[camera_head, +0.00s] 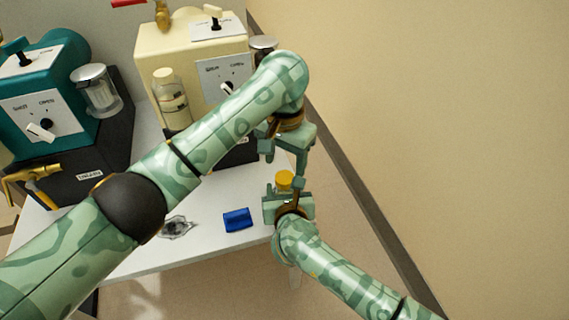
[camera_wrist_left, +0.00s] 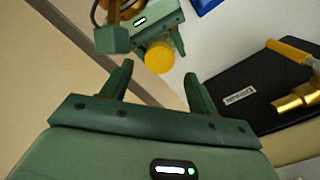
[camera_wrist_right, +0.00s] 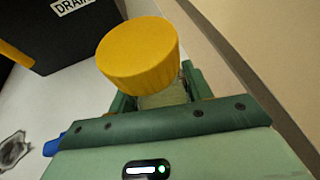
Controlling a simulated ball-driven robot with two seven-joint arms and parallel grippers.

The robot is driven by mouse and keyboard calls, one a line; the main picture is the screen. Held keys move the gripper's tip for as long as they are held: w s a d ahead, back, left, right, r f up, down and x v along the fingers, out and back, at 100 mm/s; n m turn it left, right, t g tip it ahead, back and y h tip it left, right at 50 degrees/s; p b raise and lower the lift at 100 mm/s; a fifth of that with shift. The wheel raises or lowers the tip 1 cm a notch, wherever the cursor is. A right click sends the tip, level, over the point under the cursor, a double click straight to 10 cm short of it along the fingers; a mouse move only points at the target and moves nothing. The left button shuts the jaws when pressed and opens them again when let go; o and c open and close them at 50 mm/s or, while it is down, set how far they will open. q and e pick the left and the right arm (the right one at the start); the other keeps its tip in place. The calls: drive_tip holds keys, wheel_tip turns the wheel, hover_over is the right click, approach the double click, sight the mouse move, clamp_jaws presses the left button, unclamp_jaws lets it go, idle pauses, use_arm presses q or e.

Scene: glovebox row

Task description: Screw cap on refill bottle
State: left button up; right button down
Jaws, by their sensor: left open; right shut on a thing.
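The yellow cap (camera_head: 284,179) sits at the top of the refill bottle, whose pale body (camera_wrist_right: 165,97) shows just below it in the right wrist view. I cannot tell how tightly the cap is seated. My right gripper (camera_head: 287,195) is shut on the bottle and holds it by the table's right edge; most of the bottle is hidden. My left gripper (camera_head: 283,158) is open and empty, just above the cap and pointing down at it. In the left wrist view the cap (camera_wrist_left: 159,57) shows beyond the fingertips, apart from them.
A blue block (camera_head: 237,219) and a grey crumpled thing (camera_head: 175,227) lie on the white table (camera_head: 205,252). A cream machine (camera_head: 170,45) and a teal machine (camera_head: 35,75) stand behind on dark bases. A beige wall (camera_head: 450,130) is close on the right.

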sight(284, 177)
use_arm(q)
drive_tip(key=shift+c, duration=0.4)
drive_tip(key=shift+r+n, duration=0.45)
drive_tip(key=shift+n, duration=0.15)
wheel_tip(284, 177, up, 3)
drive_tip(key=n, duration=0.4)
drive_tip(key=shift+f+n, duration=0.2)
drive_tip(key=shift+n, duration=0.1)
drive_tip(key=shift+f, duration=4.05)
